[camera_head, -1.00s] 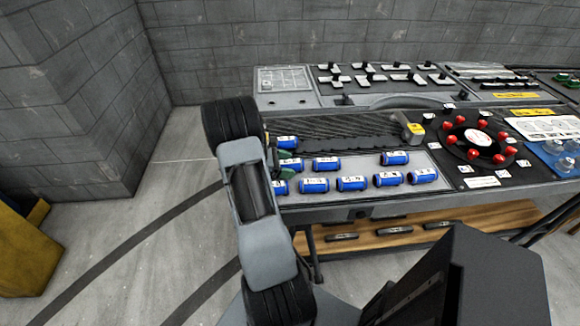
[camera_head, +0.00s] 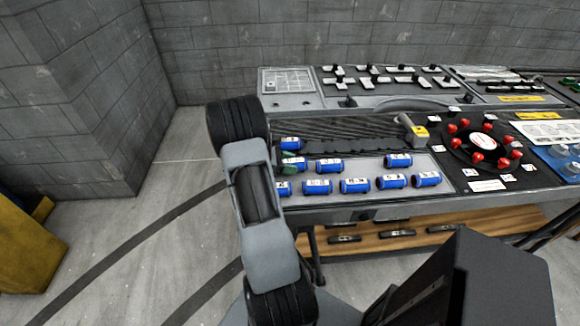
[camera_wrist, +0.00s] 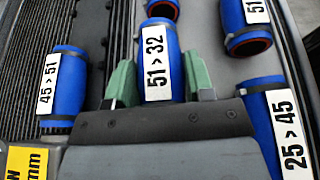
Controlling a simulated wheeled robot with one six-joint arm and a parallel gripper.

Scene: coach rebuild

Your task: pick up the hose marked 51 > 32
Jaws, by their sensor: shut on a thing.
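The hose marked 51 > 32 (camera_wrist: 176,75) is a short blue tube with a white label and dark end clamps. In the wrist view it lies between the two green fingers of my gripper (camera_wrist: 159,80), which is shut on it. In the head view this hose (camera_head: 298,164) is in the left part of the group on the grey tray, partly hidden by my gripper (camera_head: 289,163). I cannot tell whether it is clear of the tray.
Close on either side lie hoses marked 45 > 51 (camera_wrist: 63,85) and 25 > 45 (camera_wrist: 283,125). Several more blue hoses lie on the tray (camera_head: 365,168).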

